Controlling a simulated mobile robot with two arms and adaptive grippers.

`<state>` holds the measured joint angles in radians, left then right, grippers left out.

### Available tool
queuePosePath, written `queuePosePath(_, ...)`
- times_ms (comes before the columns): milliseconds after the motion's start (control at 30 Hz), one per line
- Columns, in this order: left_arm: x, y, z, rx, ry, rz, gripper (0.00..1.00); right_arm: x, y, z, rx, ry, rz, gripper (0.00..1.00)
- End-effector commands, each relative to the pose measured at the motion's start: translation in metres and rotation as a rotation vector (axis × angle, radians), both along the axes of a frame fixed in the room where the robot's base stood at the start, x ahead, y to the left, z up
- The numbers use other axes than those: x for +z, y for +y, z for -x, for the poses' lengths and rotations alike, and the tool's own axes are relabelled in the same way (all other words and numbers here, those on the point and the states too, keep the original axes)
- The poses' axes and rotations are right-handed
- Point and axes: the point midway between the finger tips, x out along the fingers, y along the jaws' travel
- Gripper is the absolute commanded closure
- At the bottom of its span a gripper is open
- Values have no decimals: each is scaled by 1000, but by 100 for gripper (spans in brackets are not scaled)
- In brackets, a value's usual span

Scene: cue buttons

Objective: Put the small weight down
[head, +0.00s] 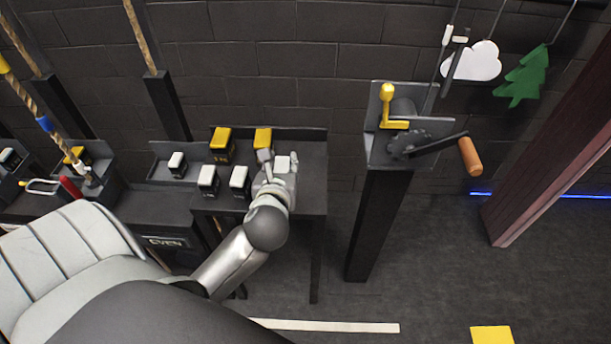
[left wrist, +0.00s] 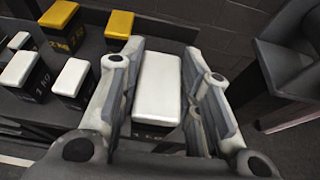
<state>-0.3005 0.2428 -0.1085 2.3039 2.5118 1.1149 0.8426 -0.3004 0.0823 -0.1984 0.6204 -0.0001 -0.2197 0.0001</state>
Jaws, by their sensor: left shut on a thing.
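My left gripper (head: 279,168) is at the right part of the dark bench (head: 312,192). It is shut on a small weight, a dark block with a white top (left wrist: 158,90), which shows between the two fingers in the left wrist view. In the head view its white top (head: 283,163) shows beside the fingers. I cannot tell whether its base touches the bench. My right gripper is not in view.
White-topped weights (head: 208,175) (head: 239,178) and yellow-topped weights (head: 221,138) (head: 263,138) stand left of and behind the gripper. A post with a yellow handle and an orange-gripped crank (head: 470,156) stands to the right. The bench's right end looks bare.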

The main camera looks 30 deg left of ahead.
Motion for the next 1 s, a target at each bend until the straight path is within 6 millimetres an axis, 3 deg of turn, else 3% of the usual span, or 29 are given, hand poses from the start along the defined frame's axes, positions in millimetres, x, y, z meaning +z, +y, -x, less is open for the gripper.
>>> queuePosePath(167, -8, -5, -31, -2, -9, -3, 100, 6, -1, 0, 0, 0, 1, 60)
queuePosePath(500, -51, -11, -63, -2, -7, -4, 100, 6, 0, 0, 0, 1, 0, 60)
queuePosePath(867, -69, -13, -77, -1, -7, -2, 100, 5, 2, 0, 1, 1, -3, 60)
queuePosePath(1000, -86, -13, -76, -3, -4, -5, 100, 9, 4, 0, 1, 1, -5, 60)
